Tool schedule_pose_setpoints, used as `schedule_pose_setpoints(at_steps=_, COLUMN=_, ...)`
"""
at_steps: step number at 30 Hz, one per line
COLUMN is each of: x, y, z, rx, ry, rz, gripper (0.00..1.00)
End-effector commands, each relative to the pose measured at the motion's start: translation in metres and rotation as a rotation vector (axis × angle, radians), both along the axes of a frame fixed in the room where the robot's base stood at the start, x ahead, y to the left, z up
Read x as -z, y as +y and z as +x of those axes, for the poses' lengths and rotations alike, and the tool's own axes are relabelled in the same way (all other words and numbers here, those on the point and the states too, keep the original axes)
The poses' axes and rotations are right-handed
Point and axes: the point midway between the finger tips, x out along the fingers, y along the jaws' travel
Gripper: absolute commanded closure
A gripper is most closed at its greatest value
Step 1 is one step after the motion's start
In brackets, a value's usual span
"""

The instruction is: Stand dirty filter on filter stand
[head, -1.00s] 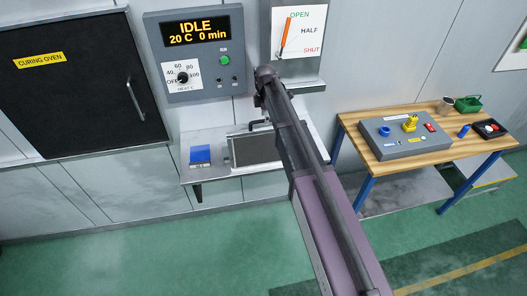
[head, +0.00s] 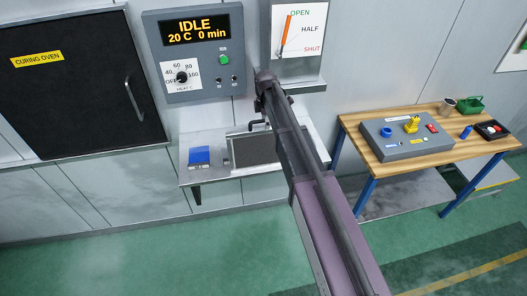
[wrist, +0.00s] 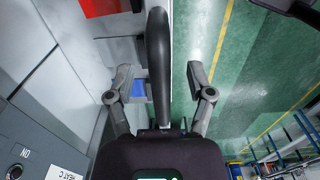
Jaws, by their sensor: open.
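A dark mesh panel in a pale frame (head: 254,149), perhaps the dirty filter, is on the small wall shelf below the control panel. A black bent bar (head: 258,125) shows at its top edge. I cannot pick out the filter stand for certain. My gripper (head: 266,80) is in front of the wall, above the mesh panel and right of the control panel. In the wrist view my gripper's two fingers (wrist: 161,85) are apart. A thick black curved bar (wrist: 158,55) shows between them; I cannot tell whether it touches them.
The control panel (head: 195,55) reads IDLE. The curing oven door (head: 75,95) is shut. An orange pointer (head: 287,32) points near OPEN. A blue block (head: 199,156) is on the shelf (head: 222,178). The wooden bench (head: 435,150) at right carries several items. The green floor is clear at front left.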

Motion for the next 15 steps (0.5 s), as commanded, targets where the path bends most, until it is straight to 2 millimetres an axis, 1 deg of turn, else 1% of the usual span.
schedule_pose_setpoints(at_steps=1, x=0.009, y=0.0, z=0.0, rx=0.0, ry=0.0, rz=0.0, gripper=0.31)
schedule_pose_setpoints(at_steps=6, x=0.021, y=-0.001, z=0.0, rx=0.0, ry=0.0, rz=0.0, gripper=0.31)
schedule_pose_setpoints(at_steps=10, x=0.028, y=-0.001, z=0.0, rx=0.0, ry=0.0, rz=0.0, gripper=0.31)
schedule_pose_setpoints(at_steps=15, x=0.031, y=-0.001, z=0.0, rx=0.0, ry=0.0, rz=0.0, gripper=0.31)
